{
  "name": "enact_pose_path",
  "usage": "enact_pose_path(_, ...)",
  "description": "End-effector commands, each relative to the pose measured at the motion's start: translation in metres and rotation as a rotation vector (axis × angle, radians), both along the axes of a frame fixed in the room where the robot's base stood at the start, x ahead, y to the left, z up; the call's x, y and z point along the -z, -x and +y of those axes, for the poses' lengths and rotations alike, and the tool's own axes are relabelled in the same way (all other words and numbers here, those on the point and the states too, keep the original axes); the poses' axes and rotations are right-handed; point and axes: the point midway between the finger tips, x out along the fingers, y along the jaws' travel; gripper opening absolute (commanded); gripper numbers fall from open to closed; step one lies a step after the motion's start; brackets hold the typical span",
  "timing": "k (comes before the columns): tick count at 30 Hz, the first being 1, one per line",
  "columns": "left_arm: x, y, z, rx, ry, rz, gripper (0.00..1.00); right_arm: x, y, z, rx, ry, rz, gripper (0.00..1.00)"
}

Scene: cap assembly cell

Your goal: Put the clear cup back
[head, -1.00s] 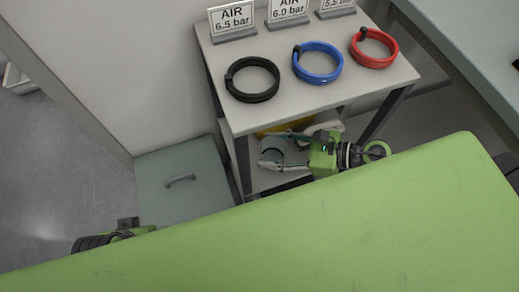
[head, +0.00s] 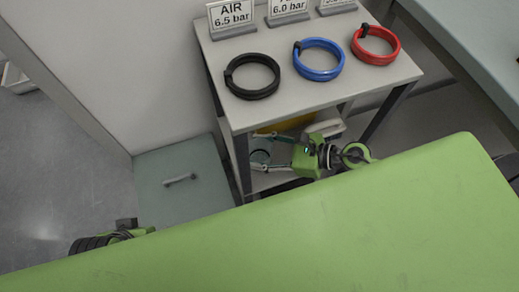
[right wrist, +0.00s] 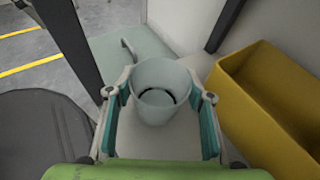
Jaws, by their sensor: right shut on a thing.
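The clear cup (right wrist: 161,92) is between the fingers of my right gripper (right wrist: 160,101) in the right wrist view, with its open rim toward the camera. The fingers are shut on its two sides. In the head view, my right gripper (head: 262,153) reaches in under the tabletop of the small table, and the cup (head: 260,158) shows small at its fingertips. I cannot tell whether the cup's base touches the lower shelf. Part of my left arm's end shows at the lower left; its fingers are hidden.
A yellow bin (right wrist: 262,100) stands right of the cup on the lower shelf. The small table (head: 300,98) carries black (head: 252,77), blue (head: 318,60) and red (head: 376,45) hose coils above. A table leg (right wrist: 70,45) stands left. A grey-green box with a handle (head: 180,179) sits beside the table.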

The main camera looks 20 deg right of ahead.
Motion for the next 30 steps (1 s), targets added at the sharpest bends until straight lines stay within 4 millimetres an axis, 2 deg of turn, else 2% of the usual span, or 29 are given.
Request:
enact_pose_path(1, 0.003, 0.0, 0.0, 0.0, 0.0, 0.0, 0.34, 0.004, 0.0, 0.0, 0.0, 0.0, 0.0, 0.34)
enact_pose_path(2, 0.002, 0.0, 0.0, 0.0, 0.0, 0.0, 0.34, 0.002, 0.0, 0.0, 0.0, 0.0, 0.0, 0.56)
enact_pose_path(3, 0.001, 0.0, 0.0, 0.0, 0.0, 0.0, 0.34, 0.001, 0.0, 0.0, 0.0, 0.0, 0.0, 0.65)
enact_pose_path(16, -0.004, 0.0, 0.0, 0.0, 0.0, 0.0, 0.34, -0.004, 0.0, 0.0, 0.0, 0.0, 0.0, 0.65)
enact_pose_path(19, -0.002, 0.0, 0.0, 0.0, 0.0, -0.001, 0.34, -0.005, 0.008, -0.012, 0.001, 0.004, 0.004, 0.65)
enact_pose_path(30, -0.005, 0.0, 0.0, 0.0, 0.0, 0.0, 0.34, -0.034, 0.047, -0.067, 0.0, 0.002, 0.004, 0.65)
